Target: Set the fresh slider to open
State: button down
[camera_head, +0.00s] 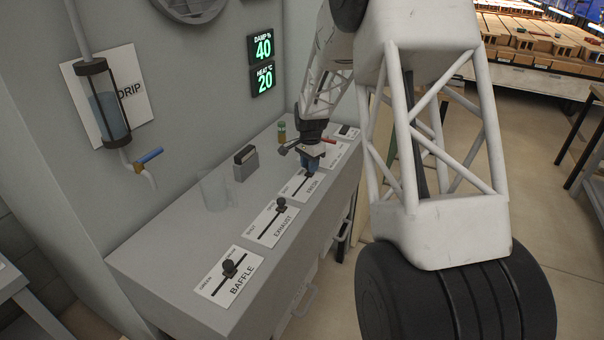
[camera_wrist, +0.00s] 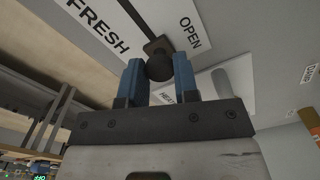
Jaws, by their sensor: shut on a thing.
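The fresh slider is a white plate (camera_wrist: 105,22) lettered FRESH, with a dark slot and a dark round knob (camera_wrist: 160,66). In the wrist view, my gripper (camera_wrist: 159,72) has its two blue fingers on either side of the knob, shut on it. The knob stands at the end of the slot nearest the word OPEN (camera_wrist: 190,32). In the head view, my gripper (camera_head: 311,165) is over the far end of the fresh plate (camera_head: 297,188) and hides the knob; bare slot shows on the near side.
The exhaust slider (camera_head: 279,206) and baffle slider (camera_head: 229,269) lie nearer on the same grey bench. A clear cup (camera_head: 214,190) and a grey holder (camera_head: 245,163) stand behind them. A drip tank (camera_head: 104,105) hangs on the wall. Another plate lies beyond my gripper.

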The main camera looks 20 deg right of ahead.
jog(key=shift+w+d+r, duration=0.1)
jog(key=shift+w+d, duration=0.2)
jog(key=c, duration=0.8)
grip_release()
jog(key=shift+c, duration=0.2)
jog(key=shift+r, duration=3.85)
jog(key=shift+s+r, duration=0.1)
